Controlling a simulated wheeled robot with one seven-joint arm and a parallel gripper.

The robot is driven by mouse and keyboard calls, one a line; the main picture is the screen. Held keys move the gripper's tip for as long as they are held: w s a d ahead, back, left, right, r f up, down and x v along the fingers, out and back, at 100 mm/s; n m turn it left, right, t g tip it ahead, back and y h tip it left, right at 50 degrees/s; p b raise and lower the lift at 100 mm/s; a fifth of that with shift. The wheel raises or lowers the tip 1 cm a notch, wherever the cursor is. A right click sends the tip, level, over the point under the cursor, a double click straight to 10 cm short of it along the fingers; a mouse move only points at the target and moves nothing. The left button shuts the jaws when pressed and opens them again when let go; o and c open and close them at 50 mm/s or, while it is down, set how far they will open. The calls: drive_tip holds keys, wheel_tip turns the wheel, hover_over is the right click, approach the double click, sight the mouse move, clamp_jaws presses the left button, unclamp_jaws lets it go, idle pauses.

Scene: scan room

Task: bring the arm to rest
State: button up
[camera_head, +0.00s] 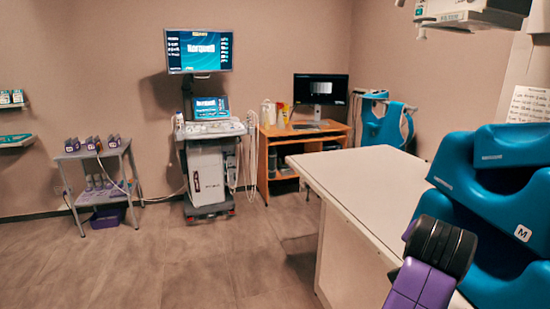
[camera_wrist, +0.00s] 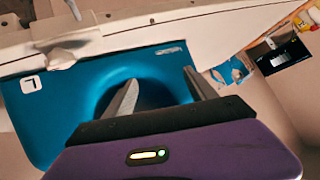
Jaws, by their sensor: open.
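My gripper (camera_wrist: 160,78) shows in the wrist view with its two grey fingers spread apart and nothing between them. Behind the fingers is a blue moulded piece (camera_wrist: 60,110) with a rounded hollow and a small white label. I cannot tell whether the fingers touch it. In the head view, a purple and black part of my arm shows at the lower right, in front of blue moulded pieces (camera_head: 495,205), one marked M. The gripper's fingers cannot be made out there.
A white-topped table (camera_head: 370,180) stands beside my arm. A machine on a wheeled cart (camera_head: 207,170), a wooden desk (camera_head: 290,135) with a monitor (camera_head: 320,89), and a grey shelf trolley (camera_head: 75,183) stand along the back. The floor (camera_head: 190,255) at the front left is clear.

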drive_tip(key=s+r+n+t+h, duration=0.1)
drive_tip(key=s+r+n+t, duration=0.2)
drive_tip(key=r+n+t, duration=0.5)
drive_tip(key=s+a+f+n+t+y+p, duration=0.1)
drive_tip(key=s+a+f+n+t+y, duration=0.1)
drive_tip(key=s+a+f+n+y, duration=0.3)
drive_tip(key=s+a+f+n+t+y, duration=0.2)
drive_tip(key=s+a, duration=0.2)
drive_tip(key=s, duration=0.4)
drive_tip(key=s+a+f+m+g, duration=0.1)
drive_tip(key=s+f, duration=0.3)
drive_tip(key=s, duration=0.6)
drive_tip(key=s+a+f+m+g+p, duration=0.1)
drive_tip(key=s+a+f+g, duration=0.1)
drive_tip(key=s, duration=0.8)
drive_tip(key=s+a+f+m+g+p, duration=0.1)
drive_tip(key=s+f, duration=0.4)
drive_tip(key=s, duration=0.5)
drive_tip(key=shift+a+f+g+y, duration=0.4)
drive_tip(key=shift+a+g, duration=0.1)
drive_tip(key=shift+g, duration=0.4)
drive_tip(key=shift+s+r, duration=0.1)
